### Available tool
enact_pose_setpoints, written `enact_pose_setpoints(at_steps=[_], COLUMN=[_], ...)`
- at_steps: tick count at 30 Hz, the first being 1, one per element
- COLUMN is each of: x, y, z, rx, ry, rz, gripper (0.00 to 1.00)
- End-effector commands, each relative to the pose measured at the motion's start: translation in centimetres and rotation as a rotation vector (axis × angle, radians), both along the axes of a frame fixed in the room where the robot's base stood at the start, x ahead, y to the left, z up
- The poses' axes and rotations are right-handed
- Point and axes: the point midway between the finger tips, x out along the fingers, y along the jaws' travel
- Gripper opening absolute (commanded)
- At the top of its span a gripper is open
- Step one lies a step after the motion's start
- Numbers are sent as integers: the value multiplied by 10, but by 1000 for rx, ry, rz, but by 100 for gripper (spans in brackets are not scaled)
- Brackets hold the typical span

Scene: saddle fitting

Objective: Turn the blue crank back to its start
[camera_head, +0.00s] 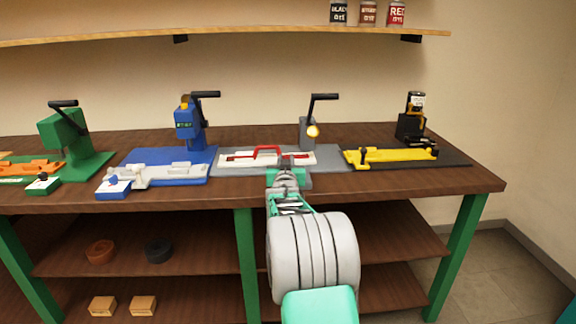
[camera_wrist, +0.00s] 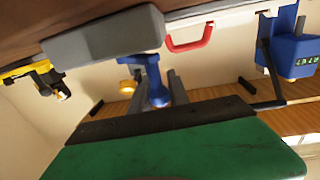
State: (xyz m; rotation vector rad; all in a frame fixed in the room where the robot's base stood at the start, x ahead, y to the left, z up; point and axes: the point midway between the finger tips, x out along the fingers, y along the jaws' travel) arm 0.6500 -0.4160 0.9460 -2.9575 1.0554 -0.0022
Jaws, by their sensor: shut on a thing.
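The blue crank (camera_wrist: 155,90) shows in the wrist view beside the grey block (camera_wrist: 105,38) of the middle grey station. It sits at the fingers of my gripper (camera_wrist: 160,95), which is shut on it. In the head view my gripper (camera_head: 286,180) is at the front edge of the grey station (camera_head: 330,156), and the crank is hidden behind it. The crank's exact angle cannot be told.
A red handle (camera_head: 267,150) stands on the white fixture just behind my gripper. A grey press (camera_head: 307,134) with a black lever is behind it. A blue press (camera_head: 188,125) is left, a yellow fixture (camera_head: 388,157) right. Shelves lie under the table.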

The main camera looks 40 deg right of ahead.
Motion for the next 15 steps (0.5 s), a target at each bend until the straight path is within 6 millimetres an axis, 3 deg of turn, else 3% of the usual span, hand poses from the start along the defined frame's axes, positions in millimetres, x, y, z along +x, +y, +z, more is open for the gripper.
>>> enact_pose_setpoints(at_steps=[15], x=[10], y=[-10], z=[-2], rx=[1], ry=[-2], rz=[-432], gripper=[0])
